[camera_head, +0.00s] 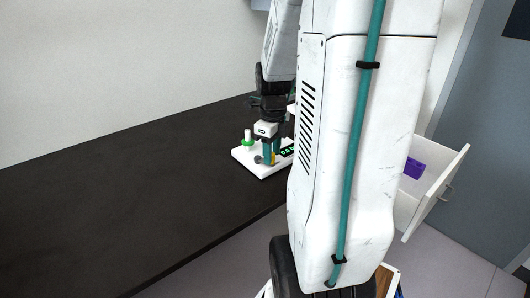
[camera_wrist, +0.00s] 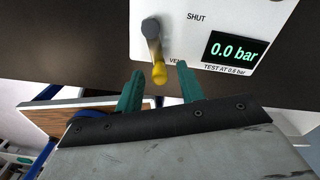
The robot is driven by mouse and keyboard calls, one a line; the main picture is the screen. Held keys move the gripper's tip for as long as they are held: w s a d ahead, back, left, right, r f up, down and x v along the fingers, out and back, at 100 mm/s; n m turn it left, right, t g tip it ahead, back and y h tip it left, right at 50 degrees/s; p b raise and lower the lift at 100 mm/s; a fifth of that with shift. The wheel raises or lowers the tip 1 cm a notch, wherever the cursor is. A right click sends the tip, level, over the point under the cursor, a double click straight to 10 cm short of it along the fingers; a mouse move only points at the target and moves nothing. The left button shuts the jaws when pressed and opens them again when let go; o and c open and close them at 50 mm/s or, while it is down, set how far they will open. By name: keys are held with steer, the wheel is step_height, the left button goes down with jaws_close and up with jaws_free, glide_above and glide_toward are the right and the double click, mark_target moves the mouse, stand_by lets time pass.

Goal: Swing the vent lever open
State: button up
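The vent lever (camera_wrist: 152,38) shows in the wrist view as a grey pivot and arm with a yellow tip, on a white panel (camera_wrist: 178,14). The word SHUT is printed to its right, and a partly hidden label starting "VE" lies below. My gripper (camera_wrist: 160,72) is open, with one teal finger on each side of the yellow tip. I cannot tell whether either finger touches it. In the head view my gripper (camera_head: 268,150) points down over the white device (camera_head: 246,158), and the lever is mostly hidden.
A green-ringed post (camera_head: 248,141) stands on the device's left. The dark bench (camera_head: 110,205) is clear to the left. An open white drawer (camera_head: 432,185) holds a purple object (camera_head: 413,169) at right.

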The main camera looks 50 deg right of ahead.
steer(key=shift+r, duration=2.5)
